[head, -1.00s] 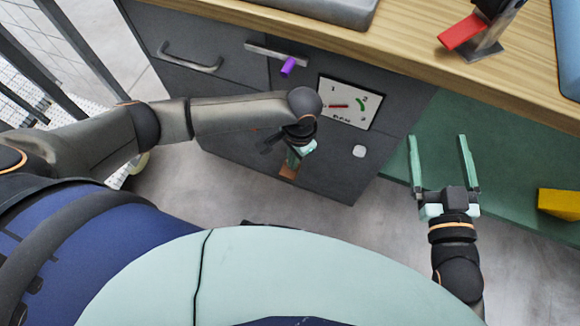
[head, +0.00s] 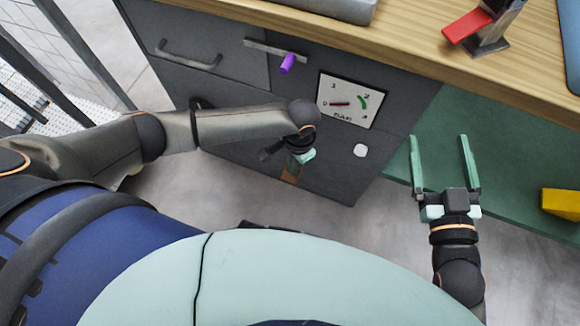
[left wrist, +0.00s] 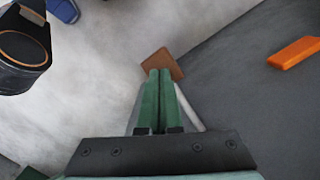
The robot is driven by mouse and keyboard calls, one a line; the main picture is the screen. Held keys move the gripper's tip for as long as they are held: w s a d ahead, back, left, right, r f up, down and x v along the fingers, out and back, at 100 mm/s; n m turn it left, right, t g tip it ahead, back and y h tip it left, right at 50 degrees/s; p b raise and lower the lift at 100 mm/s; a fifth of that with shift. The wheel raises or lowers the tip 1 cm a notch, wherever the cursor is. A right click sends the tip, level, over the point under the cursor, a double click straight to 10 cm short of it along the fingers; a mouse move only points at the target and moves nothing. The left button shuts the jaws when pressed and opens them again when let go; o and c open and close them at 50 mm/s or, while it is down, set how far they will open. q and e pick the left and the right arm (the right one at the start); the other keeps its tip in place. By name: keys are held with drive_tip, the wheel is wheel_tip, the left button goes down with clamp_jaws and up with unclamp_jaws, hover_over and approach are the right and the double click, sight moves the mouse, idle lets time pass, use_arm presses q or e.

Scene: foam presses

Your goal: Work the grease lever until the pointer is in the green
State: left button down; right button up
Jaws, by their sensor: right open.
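The gauge (head: 350,102) is a white plate on the dark cabinet front. Its red pointer (head: 340,104) lies near the 0 mark, apart from the green arc (head: 363,101) at its right. My left gripper (head: 294,164) is low in front of the cabinet. A brown block (head: 290,174), perhaps the lever's end, shows beyond it. In the left wrist view the fingers (left wrist: 159,75) are together, their tips over the brown block (left wrist: 161,61); contact is unclear. My right gripper (head: 440,145) is open and empty, over the green surface.
An orange bar (left wrist: 293,52) shows in the left wrist view. A yellow block (head: 562,203) lies right; a red-handled device (head: 467,27) stands on the wooden worktop.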

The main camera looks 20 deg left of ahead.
use_arm(q)
drive_tip(key=shift+s+f, duration=0.1)
drive_tip(key=shift+w+d+r+p, duration=0.25)
drive_tip(key=shift+w+d, duration=0.1)
drive_tip(key=shift+w, duration=0.2)
drive_tip(key=shift+w+d+r+p, duration=0.15)
drive_tip(key=shift+w+d+r, duration=0.15)
drive_tip(key=shift+w, duration=0.2)
drive_tip(key=shift+w+d, duration=0.15)
drive_tip(key=shift+w, duration=0.15)
